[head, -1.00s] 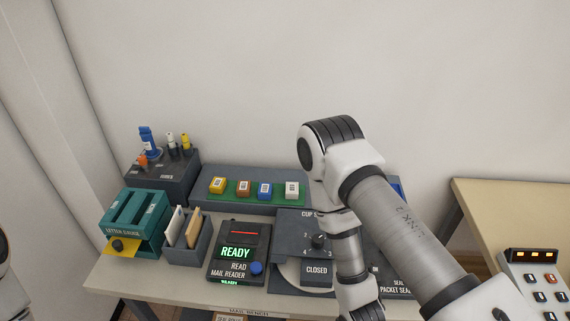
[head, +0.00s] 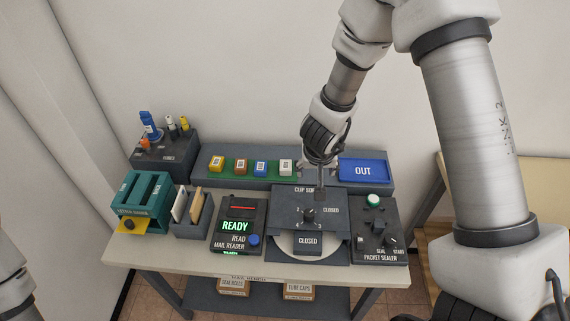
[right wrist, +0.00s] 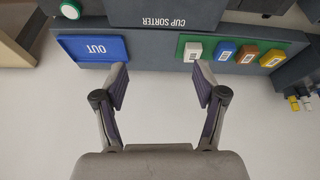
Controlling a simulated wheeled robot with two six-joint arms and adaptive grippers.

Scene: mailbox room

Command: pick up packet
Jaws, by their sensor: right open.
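Several small packets with labels stand in a row on a green strip: yellow (head: 217,164), brown (head: 240,166), blue (head: 260,167) and white (head: 286,167). In the right wrist view the row runs the other way, with the white packet (right wrist: 193,51) closest to my fingers, then blue (right wrist: 224,52), brown (right wrist: 247,55) and yellow (right wrist: 271,58). My right gripper (head: 318,178) is open and empty, right of the white packet. In the right wrist view its spread fingers (right wrist: 160,78) lie between the blue OUT tray and the white packet. My left gripper is out of view.
The blue OUT tray (head: 363,170) is right of the packets. The cup sorter (head: 309,203) and packet sealer (head: 377,232) stand in front. The mail reader (head: 238,227) shows READY. A teal letter gauge (head: 145,195) and pen stand (head: 165,150) are at left.

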